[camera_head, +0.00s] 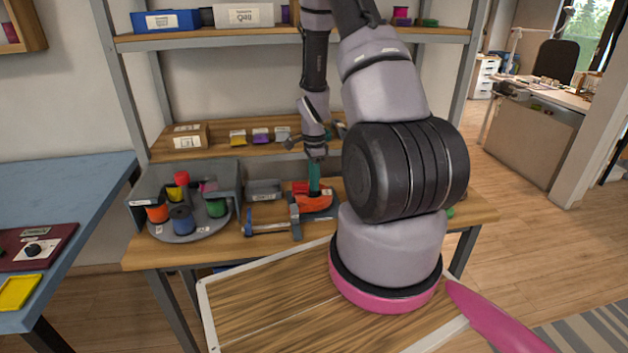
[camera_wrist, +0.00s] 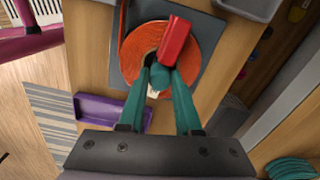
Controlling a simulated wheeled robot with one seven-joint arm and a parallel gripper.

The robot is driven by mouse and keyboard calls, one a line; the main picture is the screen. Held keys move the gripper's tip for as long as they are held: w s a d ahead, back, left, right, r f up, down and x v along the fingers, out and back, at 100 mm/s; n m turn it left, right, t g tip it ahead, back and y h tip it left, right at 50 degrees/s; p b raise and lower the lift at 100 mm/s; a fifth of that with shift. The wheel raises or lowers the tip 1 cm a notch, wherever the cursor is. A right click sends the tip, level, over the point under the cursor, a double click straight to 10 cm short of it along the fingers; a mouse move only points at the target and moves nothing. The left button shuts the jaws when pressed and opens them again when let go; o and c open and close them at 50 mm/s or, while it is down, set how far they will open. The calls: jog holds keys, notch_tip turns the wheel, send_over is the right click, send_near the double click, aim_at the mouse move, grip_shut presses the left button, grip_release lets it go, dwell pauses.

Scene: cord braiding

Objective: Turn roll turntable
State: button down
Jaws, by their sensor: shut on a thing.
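An orange roll (camera_wrist: 130,48) lies flat on a dark grey square plate (camera_wrist: 204,85) in the wrist view. A red block (camera_wrist: 175,40) sits on the roll, slightly right of its middle. In the head view the orange roll (camera_head: 316,203) is on the workbench. My gripper (camera_wrist: 161,74) points down at the middle of the roll, its teal fingers closed around a rounded teal knob (camera_wrist: 159,79). The red block is right at the fingertips; I cannot tell whether they touch it. A grey round turntable (camera_head: 190,236) with several coloured spools stands left of my gripper in the head view.
A blue clamp (camera_head: 268,226) lies between the turntable and the orange roll. A grey bin (camera_head: 264,189) stands behind. Small boxes (camera_head: 187,137) line the shelf above. A purple tray (camera_wrist: 100,110) shows left in the wrist view. A wood-topped table (camera_head: 270,300) is in front, clear.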

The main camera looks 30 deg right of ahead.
jog(key=shift+n, duration=10.2)
jog(key=shift+n, duration=0.4)
jog(key=c, duration=0.6)
grip_release()
jog(key=shift+r, duration=0.1)
